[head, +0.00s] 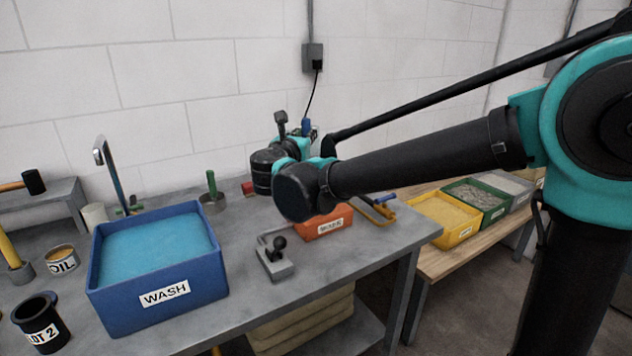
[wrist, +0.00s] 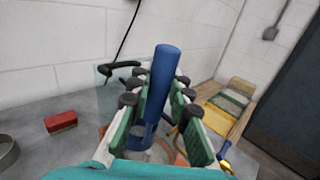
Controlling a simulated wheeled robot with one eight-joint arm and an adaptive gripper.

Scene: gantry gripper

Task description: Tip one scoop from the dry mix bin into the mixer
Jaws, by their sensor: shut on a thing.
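My gripper (wrist: 158,108) is shut on the upright blue handle (wrist: 165,72) of a tool, probably the scoop; its lower end is mostly hidden between the jaws. In the head view the handle's blue top (head: 306,126) shows behind my wrist. The orange mixer (head: 328,227) stands on the grey table, partly hidden by my arm; orange also shows below the jaws in the wrist view. I cannot see inside it or any load in the scoop. Yellow (head: 444,216), green (head: 484,200) and grey (head: 521,184) bins stand on the wooden bench; I cannot tell which holds dry mix.
A blue wash tub (head: 165,293) stands on the table at the left, with a tap behind it. A small lever box (head: 274,263) stands in front of the mixer. A red block (wrist: 61,121) lies left of my gripper. A blue-handled tool (head: 379,209) lies right of the mixer.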

